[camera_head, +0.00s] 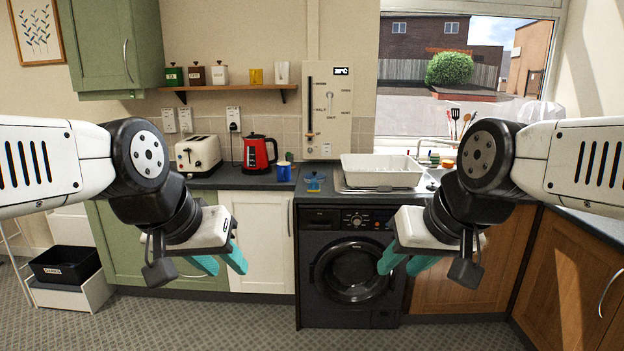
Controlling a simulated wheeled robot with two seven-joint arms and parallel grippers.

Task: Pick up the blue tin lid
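A blue mug (284,171), a red kettle (259,153) and a toaster (199,155) stand left on the worktop. A white basin (382,172) is at the right. A panel with a lever (329,110) rises behind the blue object. The front worktop edge is clear.

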